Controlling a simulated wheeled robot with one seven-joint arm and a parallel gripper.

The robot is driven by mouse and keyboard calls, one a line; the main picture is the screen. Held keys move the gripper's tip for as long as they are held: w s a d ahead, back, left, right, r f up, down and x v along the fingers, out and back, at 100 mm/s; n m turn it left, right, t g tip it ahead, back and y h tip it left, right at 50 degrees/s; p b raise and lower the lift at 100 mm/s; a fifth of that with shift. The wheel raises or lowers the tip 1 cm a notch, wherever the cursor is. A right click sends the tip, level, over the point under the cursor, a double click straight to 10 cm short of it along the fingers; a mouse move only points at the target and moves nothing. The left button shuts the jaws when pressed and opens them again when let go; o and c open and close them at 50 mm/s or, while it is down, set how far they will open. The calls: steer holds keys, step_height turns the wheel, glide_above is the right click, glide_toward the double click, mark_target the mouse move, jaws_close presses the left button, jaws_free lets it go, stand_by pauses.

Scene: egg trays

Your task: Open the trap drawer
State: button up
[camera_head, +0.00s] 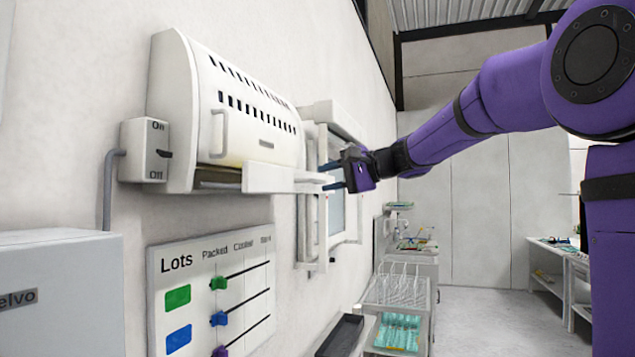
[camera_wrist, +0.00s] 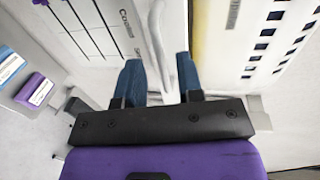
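The trap unit (camera_head: 225,105) is a white vented housing on the left wall. The trap drawer's white front (camera_head: 268,178) juts from its lower edge, with a grey and dark strip beside it; I cannot tell how far out it stands. A pale bar-like handle (camera_head: 310,184) reaches from the front toward my gripper (camera_head: 334,179). In the wrist view the white curved handle (camera_wrist: 184,72) runs up between the two blue fingers of my gripper (camera_wrist: 160,80), near the right finger. The fingers are apart, and I see no clear grip on the handle.
An On/Off switch box (camera_head: 145,150) sits left of the unit. A Lots board (camera_head: 215,290) with coloured sliders hangs below. A white-framed window-like fixture (camera_head: 328,215) is on the wall behind my gripper. A cart (camera_head: 400,300) stands beyond; the floor to its right is clear.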

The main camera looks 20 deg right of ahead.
steer(key=v, duration=0.7)
steer(key=shift+s+f, duration=0.1)
steer(key=s+a+f+n+g+h, duration=0.3)
steer(key=s+f+n+h, duration=0.1)
steer(key=s+f, duration=0.9)
steer(key=s+a+f+n+g+h, duration=0.2)
steer(key=s+a+f+n+h, duration=0.2)
steer(key=s+f, duration=0.9)
steer(key=s+n+h, duration=0.1)
steer(key=h, duration=0.2)
steer(key=shift+s+f+g, duration=0.25)
steer(key=shift+s+g, duration=0.15)
